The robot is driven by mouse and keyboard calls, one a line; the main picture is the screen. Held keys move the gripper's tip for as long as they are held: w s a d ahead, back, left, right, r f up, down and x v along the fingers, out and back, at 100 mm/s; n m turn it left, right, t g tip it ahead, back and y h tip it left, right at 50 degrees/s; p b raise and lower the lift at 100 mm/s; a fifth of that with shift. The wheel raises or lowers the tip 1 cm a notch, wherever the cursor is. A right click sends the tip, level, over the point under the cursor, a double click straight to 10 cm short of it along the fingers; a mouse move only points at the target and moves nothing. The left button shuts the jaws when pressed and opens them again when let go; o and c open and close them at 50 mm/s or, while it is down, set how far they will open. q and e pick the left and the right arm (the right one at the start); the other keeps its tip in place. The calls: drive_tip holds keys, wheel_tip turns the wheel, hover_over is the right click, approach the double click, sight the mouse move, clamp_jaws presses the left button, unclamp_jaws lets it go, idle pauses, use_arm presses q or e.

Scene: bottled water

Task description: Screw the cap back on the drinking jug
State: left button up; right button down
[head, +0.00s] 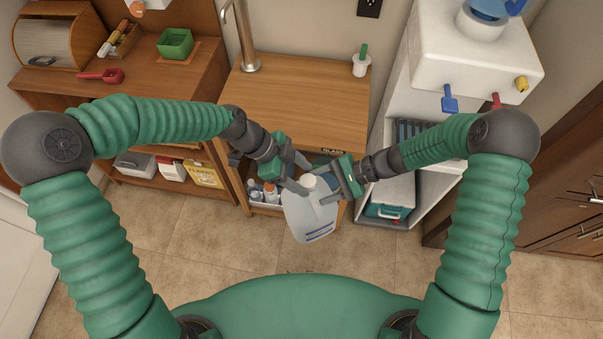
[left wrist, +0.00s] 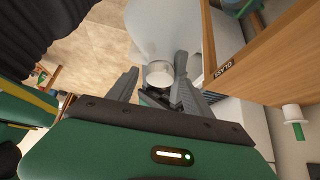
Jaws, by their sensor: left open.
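The drinking jug (head: 306,218) is a pale translucent container in front of the wooden counter in the head view, tilted, with nothing visible beneath it but floor. Its pale body also shows at the top of the left wrist view (left wrist: 165,28). A round whitish cap (left wrist: 159,74) is at the jug's mouth; I cannot tell how tightly it sits. My left gripper (head: 300,181) is open, its fingers on either side of the cap. My right gripper (head: 334,192) is at the jug's handle side and appears shut on it; the contact is partly hidden.
The wooden counter (head: 300,95) with a tap stands just behind the jug. A white water dispenser (head: 445,65) is at the right. Small bottles (head: 262,190) sit on a low shelf left of the jug. Tiled floor is clear in front.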

use_arm(q)
wheel_tip(320, 180, up, 4)
drive_tip(key=shift+a+r, duration=0.1)
drive_tip(key=shift+r, duration=0.15)
drive_tip(key=shift+o, duration=0.2)
drive_tip(key=shift+w, duration=0.1)
